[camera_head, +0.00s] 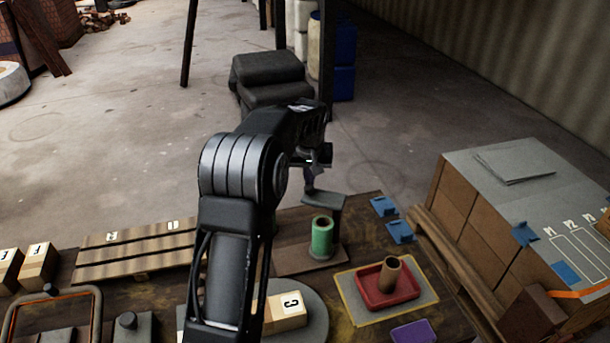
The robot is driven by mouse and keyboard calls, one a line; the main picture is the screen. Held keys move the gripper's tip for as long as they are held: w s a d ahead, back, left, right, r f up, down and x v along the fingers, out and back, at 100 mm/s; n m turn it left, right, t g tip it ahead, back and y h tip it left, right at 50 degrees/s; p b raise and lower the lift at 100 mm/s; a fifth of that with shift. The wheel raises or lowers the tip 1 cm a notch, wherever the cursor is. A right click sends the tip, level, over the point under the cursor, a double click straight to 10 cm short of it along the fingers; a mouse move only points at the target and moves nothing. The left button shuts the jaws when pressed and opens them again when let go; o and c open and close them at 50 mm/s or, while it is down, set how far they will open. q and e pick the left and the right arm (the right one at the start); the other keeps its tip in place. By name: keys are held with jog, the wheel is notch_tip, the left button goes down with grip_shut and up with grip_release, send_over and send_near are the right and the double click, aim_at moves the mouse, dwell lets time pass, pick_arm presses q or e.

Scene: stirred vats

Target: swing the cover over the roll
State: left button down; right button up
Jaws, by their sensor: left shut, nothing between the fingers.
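A green roll (321,238) stands upright on a flat board (290,257) on the table. A dark grey plate, which looks like the cover (326,201), is just behind the roll, at about its top height or higher; its support is mostly hidden. The roll's top, with a hole in it, shows uncovered. My left arm reaches up across the middle of the view. My left gripper (309,182) is small and dark, shut and empty, at the far left end of the cover; I cannot tell whether it touches. My right gripper is not in view.
Right of the roll, a red tray (371,298) holds a brown tube (390,274). Blue pieces (399,232) lie behind it. A lettered block (287,312) sits on a round grey disc (315,327) in front. A slatted rack (130,252) is at left, cardboard boxes (480,235) at right.

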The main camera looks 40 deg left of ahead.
aim_at(303, 198)
pick_arm(q)
jog(key=s+n, duration=0.2)
jog(key=shift+s+d+f+n+g+y+b, duration=0.1)
jog(key=shift+d+n+g+y+b, duration=0.2)
jog(key=shift+d+n+g+b, duration=0.1)
jog(key=s+n, duration=0.1)
jog(key=s+d+n+g, duration=0.1)
jog(key=n, duration=0.1)
jog(key=shift+s+d+n+y, duration=0.15)
jog(key=shift+s+n+y, duration=0.05)
jog(key=shift+n+y, duration=0.1)
jog(key=shift+s+d+n+g+b, duration=0.1)
jog(key=shift+s+d+n+g, duration=0.15)
jog(key=shift+s+d+n, duration=0.35)
jog(key=shift+s+d+n+g+b, duration=0.15)
jog(key=shift+s+d+n+g, duration=0.2)
jog(key=shift+d+n, duration=0.5)
jog(key=shift+s+d+n+g+b, duration=0.15)
jog(key=shift+s+d+n, duration=0.3)
jog(key=shift+n, duration=0.6)
